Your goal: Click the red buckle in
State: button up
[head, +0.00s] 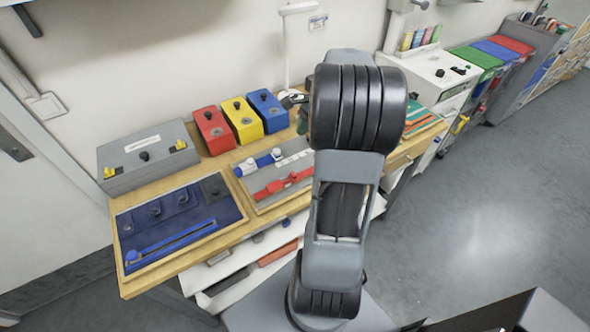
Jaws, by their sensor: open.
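A red buckle on a red strap (284,184) lies flat on a grey board in a wooden tray (262,208) on the workbench. Its two parts lie in line along the strap. I cannot tell from here whether they are joined. A blue buckle and strap with white ends (258,163) lies just behind it on the same board. My arm stands upright in front of the bench, to the right of the tray. My gripper is not clearly seen, hidden behind the thick black joint of my arm.
A dark blue panel (180,220) with a blue bar lies to the left. A grey box (148,160) and red (213,130), yellow (242,120) and blue (268,109) boxes line the wall. Teal and orange items (424,122) lie at right. Floor at right is clear.

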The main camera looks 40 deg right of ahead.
aim_at(294, 174)
jog(key=x, duration=1.3)
jog(key=shift+s+d+f, duration=0.1)
jog(key=shift+f, duration=0.2)
jog(key=shift+c, duration=0.4)
grip_shut()
